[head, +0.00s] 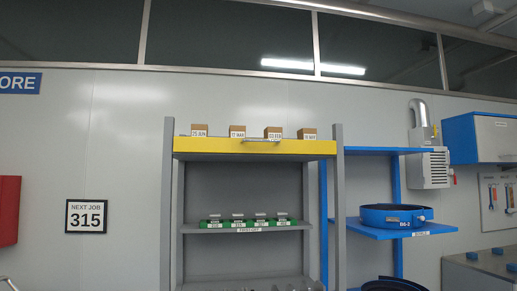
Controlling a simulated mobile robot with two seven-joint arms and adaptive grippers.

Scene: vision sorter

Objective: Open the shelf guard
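The shelf guard (215,146) is a yellow panel across the front of the top shelf of a grey rack, in the middle of the head view. A small handle (262,141) sits at its upper middle. The guard stands upright and looks closed, hiding the lower part of several brown boxes (238,131) with date labels behind it. Neither of my grippers is in view.
The grey rack (339,220) has a middle shelf with green trays (240,224) of labelled items. At the right, a blue shelf (385,230) holds a blue ring-shaped part (392,215). A 315 sign (86,216) and red box (8,210) hang at left.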

